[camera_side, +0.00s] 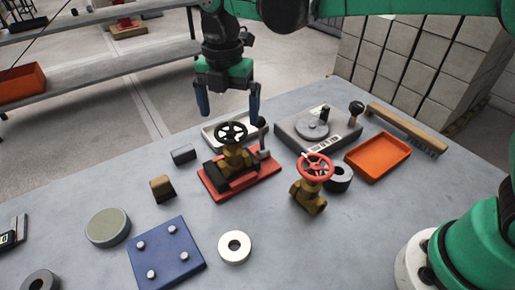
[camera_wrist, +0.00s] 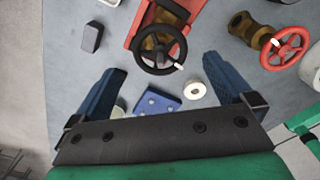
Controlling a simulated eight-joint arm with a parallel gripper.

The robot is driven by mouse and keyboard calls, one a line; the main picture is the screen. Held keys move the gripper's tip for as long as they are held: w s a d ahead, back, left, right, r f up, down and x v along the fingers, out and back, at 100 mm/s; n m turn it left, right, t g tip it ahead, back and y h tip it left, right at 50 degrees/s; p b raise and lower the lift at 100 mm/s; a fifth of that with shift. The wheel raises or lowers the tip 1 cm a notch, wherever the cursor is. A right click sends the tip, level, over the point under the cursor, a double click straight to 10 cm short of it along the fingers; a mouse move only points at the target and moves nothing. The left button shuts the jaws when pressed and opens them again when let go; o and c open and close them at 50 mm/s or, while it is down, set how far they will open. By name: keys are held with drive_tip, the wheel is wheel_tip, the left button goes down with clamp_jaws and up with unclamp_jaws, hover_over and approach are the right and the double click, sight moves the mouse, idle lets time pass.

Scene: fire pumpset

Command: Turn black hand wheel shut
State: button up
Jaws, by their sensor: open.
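The black hand wheel (camera_side: 231,133) sits on top of a brass valve (camera_side: 238,157) that is fixed to a red base plate (camera_side: 262,174) on the table. My gripper (camera_side: 228,107) is open and empty, with its two blue fingers pointing down, above and apart from the wheel. In the wrist view the black hand wheel (camera_wrist: 160,50) lies between and beyond the fingertips of my gripper (camera_wrist: 163,70). A white mark shows on the wheel's rim there. A second brass valve with a red hand wheel (camera_side: 314,167) stands to the right.
Behind are a grey tray (camera_side: 213,136) and a grey device with a round disc (camera_side: 312,130). An orange tray (camera_side: 377,157) and a brush (camera_side: 405,128) lie right. A blue plate (camera_side: 166,255), white ring (camera_side: 234,248) and round disc (camera_side: 107,228) lie in front.

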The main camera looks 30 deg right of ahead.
sight(230, 123)
drive_tip(key=shift+f, duration=1.6)
drive_tip(key=c, duration=1.2)
drive_tip(key=shift+o, duration=0.2)
